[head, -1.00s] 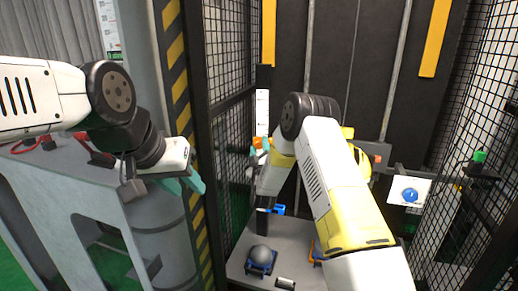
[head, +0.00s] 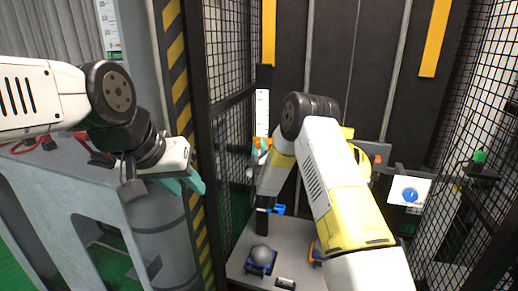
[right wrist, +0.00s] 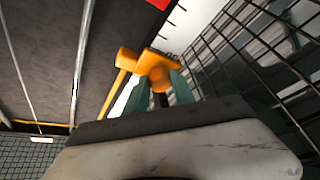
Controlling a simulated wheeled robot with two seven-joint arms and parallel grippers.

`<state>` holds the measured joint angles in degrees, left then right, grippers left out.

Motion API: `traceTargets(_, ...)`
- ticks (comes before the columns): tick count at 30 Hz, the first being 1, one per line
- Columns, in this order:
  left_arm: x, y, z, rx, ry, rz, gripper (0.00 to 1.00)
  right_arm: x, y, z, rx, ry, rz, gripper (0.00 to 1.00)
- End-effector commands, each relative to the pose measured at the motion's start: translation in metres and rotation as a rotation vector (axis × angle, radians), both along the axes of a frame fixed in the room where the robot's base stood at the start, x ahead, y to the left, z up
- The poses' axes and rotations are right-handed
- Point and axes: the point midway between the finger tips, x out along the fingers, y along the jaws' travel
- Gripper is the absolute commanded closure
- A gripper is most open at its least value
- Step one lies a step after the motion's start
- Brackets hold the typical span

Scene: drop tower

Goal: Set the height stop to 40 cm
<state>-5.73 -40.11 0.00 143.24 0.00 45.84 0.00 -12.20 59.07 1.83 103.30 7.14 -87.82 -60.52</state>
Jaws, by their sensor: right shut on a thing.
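The height stop (right wrist: 155,72) is an orange piece with a knob or lever. In the head view it is a small orange patch (head: 263,142) by the lower end of the white scale strip (head: 262,112). My right gripper (right wrist: 160,92) has its teal fingers around the orange piece and is shut on it. In the head view my right arm hides part of this area. The scale's numbers are too small to read. My left gripper (head: 188,182) is empty, its teal fingers apart, in front of the striped post.
Mesh cage walls (head: 228,70) stand close on both sides of my right arm. A grey ball (head: 261,254) sits in a blue holder on the tower's base (head: 290,232). A blue button (head: 410,195) on a white plate and a green lamp (head: 480,156) are at the right.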

Motion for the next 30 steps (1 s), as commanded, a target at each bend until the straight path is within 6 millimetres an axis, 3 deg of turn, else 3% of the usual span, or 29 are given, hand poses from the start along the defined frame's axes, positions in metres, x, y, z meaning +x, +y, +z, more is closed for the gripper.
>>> traceTargets(23, 0.000, 0.000, 0.000, 0.000, 0.000, 0.000, 0.64, 0.000, 0.001, 0.002, 0.001, -0.001, 0.002, 1.00)
traceTargets(26, 0.000, 0.000, 0.000, 0.000, 0.000, 0.000, 0.64, 0.000, 0.002, 0.017, 0.001, -0.005, 0.002, 1.00)
traceTargets(30, 0.000, 0.000, 0.000, 0.000, 0.000, 0.000, 0.64, 0.000, 0.002, 0.053, 0.000, -0.007, 0.003, 1.00)
